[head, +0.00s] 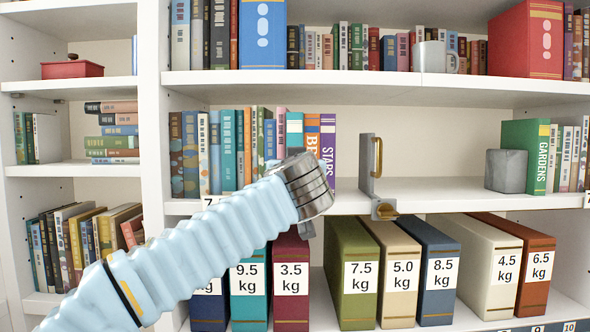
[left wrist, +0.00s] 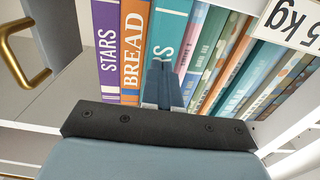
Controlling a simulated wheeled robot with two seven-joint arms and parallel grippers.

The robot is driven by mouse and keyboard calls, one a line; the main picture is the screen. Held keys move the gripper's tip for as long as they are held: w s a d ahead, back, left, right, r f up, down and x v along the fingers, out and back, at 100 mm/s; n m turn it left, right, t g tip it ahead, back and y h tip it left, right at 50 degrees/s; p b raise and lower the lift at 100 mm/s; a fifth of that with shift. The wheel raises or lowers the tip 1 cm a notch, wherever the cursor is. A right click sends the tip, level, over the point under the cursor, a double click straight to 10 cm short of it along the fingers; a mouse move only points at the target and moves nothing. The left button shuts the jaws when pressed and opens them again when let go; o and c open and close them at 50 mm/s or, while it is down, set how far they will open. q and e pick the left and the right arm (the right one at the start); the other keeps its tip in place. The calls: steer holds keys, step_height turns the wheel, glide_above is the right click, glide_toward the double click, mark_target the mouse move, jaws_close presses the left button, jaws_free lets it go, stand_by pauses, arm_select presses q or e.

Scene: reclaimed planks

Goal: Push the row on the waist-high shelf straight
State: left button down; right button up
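The row of books on the waist-high shelf (head: 440,195) stands at the left, partly hidden behind my left arm. At its right end are the purple STARS book (head: 327,160), the orange BREAD book (head: 312,128) and a teal book (head: 295,124). In the left wrist view STARS (left wrist: 108,50), BREAD (left wrist: 133,55) and the teal book (left wrist: 168,30) stand side by side. My left gripper (left wrist: 162,75) has its fingers together, holding nothing, in front of the teal spine; whether they touch it is unclear. My right gripper is not in view.
A grey bookend with a brass handle (head: 370,158) stands right of STARS, with a gap between. A grey block (head: 506,171) and the GARDENS book (head: 526,158) stand farther right. Weight-labelled binders (head: 351,270) fill the shelf below.

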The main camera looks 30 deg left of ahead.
arm_select(q)
steer(key=shift+p+x, duration=0.35)
steer(key=shift+x, duration=1.2)
steer(key=shift+s, duration=0.1)
steer(key=b+v, duration=0.2)
steer(key=v, duration=0.2)
stand_by(0.4)
